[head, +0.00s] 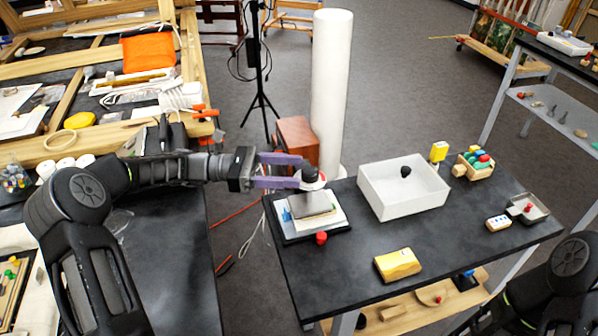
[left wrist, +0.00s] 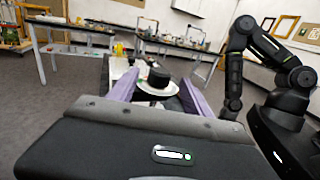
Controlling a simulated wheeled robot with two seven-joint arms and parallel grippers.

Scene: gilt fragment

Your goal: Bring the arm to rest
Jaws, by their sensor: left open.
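My left arm (head: 75,195) reaches in from the left in the head view. My left gripper (head: 306,170) is open, its two purple fingers pointing right over the left end of the black table (head: 340,275). A black knob on a white, red-edged disc (head: 311,181) is at its fingertips. In the left wrist view the black knob (left wrist: 158,78) appears between the fingers; whether they touch it cannot be told. My right arm (head: 565,265) shows at the lower right, and also in the left wrist view (left wrist: 262,45); its gripper is not visible.
Below the gripper, a grey block (head: 312,203) lies on a dark tray (head: 330,232), with a red knob (head: 321,238) beside it. A white box (head: 385,205) and a yellow block (head: 397,264) stand on the table. A white column (head: 332,85) rises behind. Floor shows between the tables.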

